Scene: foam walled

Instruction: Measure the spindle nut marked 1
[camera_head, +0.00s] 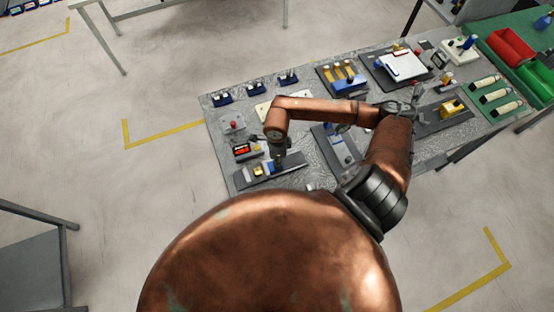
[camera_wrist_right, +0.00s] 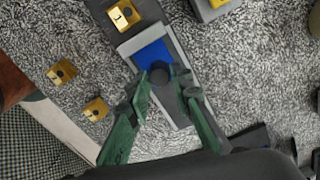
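The brass nut marked 1 (camera_wrist_right: 124,14) sits on the dark bed of a measuring fixture, just beyond a blue block (camera_wrist_right: 153,52) in a pale frame. In the head view a small yellow spot on the fixture (camera_head: 258,172) appears to be this nut. My right gripper (camera_wrist_right: 166,90) reaches down over the fixture. Its green fingers stand apart on either side of a dark round knob (camera_wrist_right: 160,74); I cannot tell whether they touch it. In the head view my right gripper (camera_head: 280,158) is at the fixture's right part. My left gripper is not in view.
Two more brass nuts (camera_wrist_right: 61,72) (camera_wrist_right: 96,108) lie left of the fixture in the wrist view. A red-lit display (camera_head: 241,150) stands behind the fixture. The grey bench (camera_head: 215,128) carries several trays, blue blocks and a white clipboard (camera_head: 403,66). Red (camera_head: 508,46) and green bins are at right.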

